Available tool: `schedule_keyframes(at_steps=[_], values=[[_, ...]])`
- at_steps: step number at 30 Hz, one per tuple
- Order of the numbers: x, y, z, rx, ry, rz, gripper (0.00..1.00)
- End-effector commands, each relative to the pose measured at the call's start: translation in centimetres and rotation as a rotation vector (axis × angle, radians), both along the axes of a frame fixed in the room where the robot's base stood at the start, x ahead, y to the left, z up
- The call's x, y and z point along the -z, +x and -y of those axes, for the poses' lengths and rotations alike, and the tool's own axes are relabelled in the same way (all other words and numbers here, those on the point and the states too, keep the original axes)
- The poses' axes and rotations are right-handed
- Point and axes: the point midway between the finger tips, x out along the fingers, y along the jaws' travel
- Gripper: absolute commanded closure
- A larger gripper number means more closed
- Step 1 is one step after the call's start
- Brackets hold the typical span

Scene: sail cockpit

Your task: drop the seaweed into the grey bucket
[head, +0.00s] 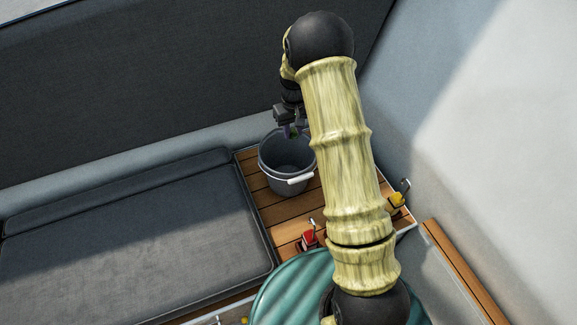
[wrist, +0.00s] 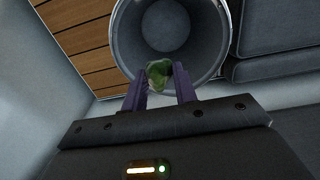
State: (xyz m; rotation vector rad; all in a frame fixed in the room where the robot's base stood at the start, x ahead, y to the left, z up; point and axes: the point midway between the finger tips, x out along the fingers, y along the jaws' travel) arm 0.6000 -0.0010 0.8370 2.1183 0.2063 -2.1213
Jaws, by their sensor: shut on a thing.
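The grey bucket (head: 287,162) stands upright on a slatted wooden surface in the head view, with a white grip on its handle. Its open mouth and inner wall also show in the wrist view (wrist: 205,40). My gripper (head: 291,132) is over the back part of the bucket's mouth. In the wrist view its two purple fingers (wrist: 160,76) are shut on the green seaweed (wrist: 158,75), which shows against the bucket's inside. The bucket's visible floor looks empty. In the head view the seaweed is only a small greenish patch, and my arm hides what lies to its right.
A dark grey cushion (head: 130,240) lies left of the wooden slats (head: 285,220). A red-topped item (head: 308,240) and a yellow item (head: 397,200) stand on the wood. A teal rounded thing (head: 295,290) is at the front. A dark padded backrest (head: 150,90) rises behind.

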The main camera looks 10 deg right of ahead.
Motion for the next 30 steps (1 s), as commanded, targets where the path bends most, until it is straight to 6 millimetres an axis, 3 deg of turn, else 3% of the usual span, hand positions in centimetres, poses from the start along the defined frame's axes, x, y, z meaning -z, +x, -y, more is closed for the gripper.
schedule_keyframes(at_steps=[16,29,30], values=[[5.5,-0.1,0.0,0.001,0.0,-0.001,0.93],[6.0,0.0,0.0,0.001,0.0,0.0,0.93],[6.0,0.0,0.0,0.001,0.0,0.0,0.66]])
